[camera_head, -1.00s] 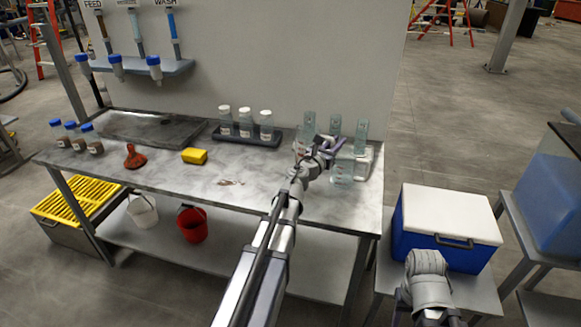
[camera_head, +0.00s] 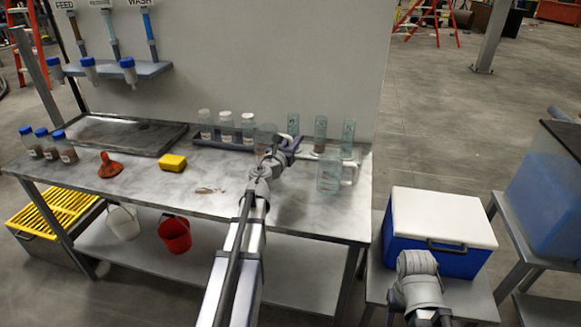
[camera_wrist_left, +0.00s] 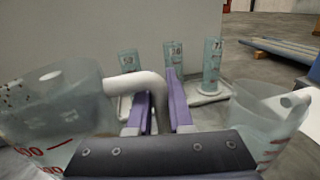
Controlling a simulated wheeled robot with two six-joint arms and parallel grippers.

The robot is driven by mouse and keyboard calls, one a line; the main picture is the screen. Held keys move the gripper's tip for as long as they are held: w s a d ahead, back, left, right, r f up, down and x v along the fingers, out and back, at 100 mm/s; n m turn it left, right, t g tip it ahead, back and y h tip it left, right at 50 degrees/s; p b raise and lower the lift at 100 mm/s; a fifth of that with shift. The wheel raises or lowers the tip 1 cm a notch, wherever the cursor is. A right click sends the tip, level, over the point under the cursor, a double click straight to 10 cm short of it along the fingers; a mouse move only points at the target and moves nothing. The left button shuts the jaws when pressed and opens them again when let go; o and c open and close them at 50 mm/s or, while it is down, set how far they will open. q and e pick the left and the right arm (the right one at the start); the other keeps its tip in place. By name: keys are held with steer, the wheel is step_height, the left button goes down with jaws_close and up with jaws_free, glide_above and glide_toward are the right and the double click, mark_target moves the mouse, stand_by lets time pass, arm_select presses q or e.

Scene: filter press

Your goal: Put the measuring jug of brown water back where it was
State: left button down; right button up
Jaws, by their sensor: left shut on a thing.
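My left gripper (camera_head: 290,146) is shut on the pale curved handle (camera_wrist_left: 152,84) of a measuring jug. The held jug (camera_wrist_left: 50,115) fills the left of the wrist view, with red marks and dark specks on its wall; its contents are hard to make out. In the head view this jug (camera_head: 265,137) shows partly behind my arm, in front of the bottle rack; whether its base touches the table is hidden. A second clear jug (camera_head: 329,175) stands to the right on the steel table (camera_head: 225,200), and also shows in the wrist view (camera_wrist_left: 262,120).
Several measuring cylinders (camera_head: 320,133) stand behind the second jug. A rack (camera_head: 212,137) of white-capped bottles is behind the held jug. A yellow sponge (camera_head: 172,162) and an orange funnel (camera_head: 109,168) lie left. A blue cooler (camera_head: 440,235) stands right.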

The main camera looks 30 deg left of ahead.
arm_select(q)
steer(key=shift+f+b, duration=1)
steer(key=shift+f, duration=0.6)
arm_select(e)
steer(key=shift+f, duration=1.6)
arm_select(q)
step_height(320, 180, down, 4)
steer(key=b, duration=0.4)
steer(key=shift+r, duration=0.15)
arm_select(e)
step_height(320, 180, down, 4)
steer(key=shift+r, duration=0.2)
steer(key=shift+f, duration=0.1)
arm_select(q)
steer(key=c, duration=0.8)
jaws_free()
